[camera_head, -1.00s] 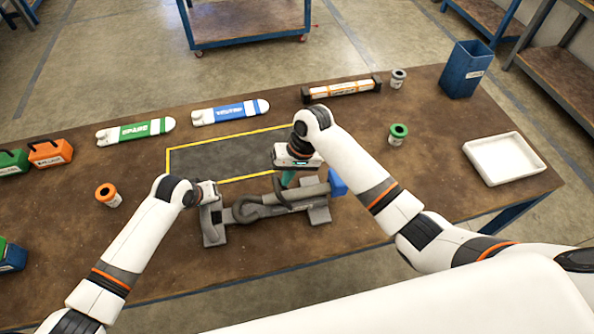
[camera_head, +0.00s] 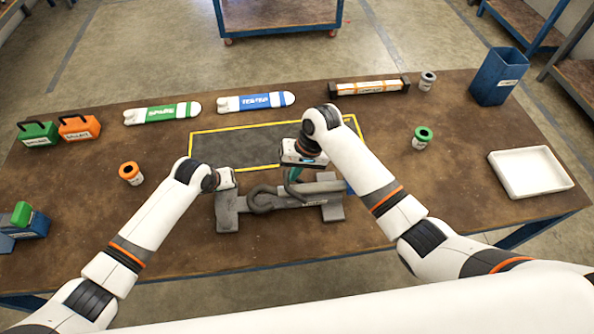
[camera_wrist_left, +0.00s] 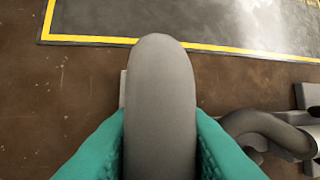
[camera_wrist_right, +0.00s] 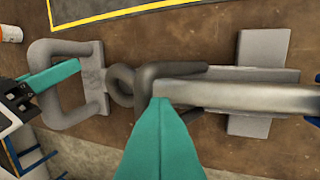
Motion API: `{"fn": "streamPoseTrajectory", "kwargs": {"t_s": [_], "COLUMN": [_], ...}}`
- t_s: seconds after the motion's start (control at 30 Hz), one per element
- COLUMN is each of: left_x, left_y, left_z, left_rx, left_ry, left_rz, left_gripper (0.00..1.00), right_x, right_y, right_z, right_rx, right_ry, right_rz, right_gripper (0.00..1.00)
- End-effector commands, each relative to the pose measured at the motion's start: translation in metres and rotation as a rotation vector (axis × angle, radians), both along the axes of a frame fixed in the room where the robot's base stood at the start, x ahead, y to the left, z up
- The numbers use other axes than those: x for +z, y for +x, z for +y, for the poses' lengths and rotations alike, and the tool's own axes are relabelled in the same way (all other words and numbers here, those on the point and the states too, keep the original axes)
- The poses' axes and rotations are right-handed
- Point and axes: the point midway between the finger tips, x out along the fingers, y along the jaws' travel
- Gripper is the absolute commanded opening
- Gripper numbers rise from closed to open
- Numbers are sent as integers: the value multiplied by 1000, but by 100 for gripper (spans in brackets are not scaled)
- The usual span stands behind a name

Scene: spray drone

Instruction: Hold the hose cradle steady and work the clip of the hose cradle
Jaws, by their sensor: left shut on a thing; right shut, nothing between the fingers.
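The grey hose cradle (camera_head: 228,214) lies on the brown table, in front of the yellow-edged dark mat. A dark hose (camera_head: 262,200) loops along its middle. My left gripper (camera_head: 230,180) is shut on the cradle's rounded grey handle (camera_wrist_left: 160,100), at its left end. My right gripper (camera_head: 293,181) is shut and empty, pointing down over the cradle's right half. In the right wrist view its fingertips (camera_wrist_right: 161,102) are at the left end of a long grey bar (camera_wrist_right: 245,96), which looks like the clip. Whether they touch it I cannot tell.
The mat (camera_head: 235,148) behind the cradle is bare. Behind it lie a green-and-white (camera_head: 162,113) and a blue-and-white piece (camera_head: 256,102). An orange-topped can (camera_head: 131,173) stands left, a green-topped can (camera_head: 422,138) and a white tray (camera_head: 530,172) right.

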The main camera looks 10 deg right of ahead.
Motion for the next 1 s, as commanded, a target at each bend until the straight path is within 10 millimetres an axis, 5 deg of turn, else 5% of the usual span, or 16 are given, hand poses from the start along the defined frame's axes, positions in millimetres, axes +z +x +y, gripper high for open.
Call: {"fn": "streamPoseTrajectory", "kwargs": {"t_s": [0.03,0.53,0.77,1.0], "left_x": [1,1,1,1], "left_y": [-4,-4,-3,-2], "left_z": [-15,-16,-12,-9], "left_rx": [-17,-17,-13,-10], "left_ry": [-27,-26,-21,-15], "left_rz": [0,-1,0,0], "left_gripper": [0,0,0,0], "right_x": [2,3,13,66], "right_y": [-3,-3,-3,-3], "right_z": [12,-6,-38,-48], "right_rx": [13,14,10,13], "right_ry": [25,25,17,16], "right_rz": [-2,-4,-4,-7], "right_gripper": [0,0,0,0]}}
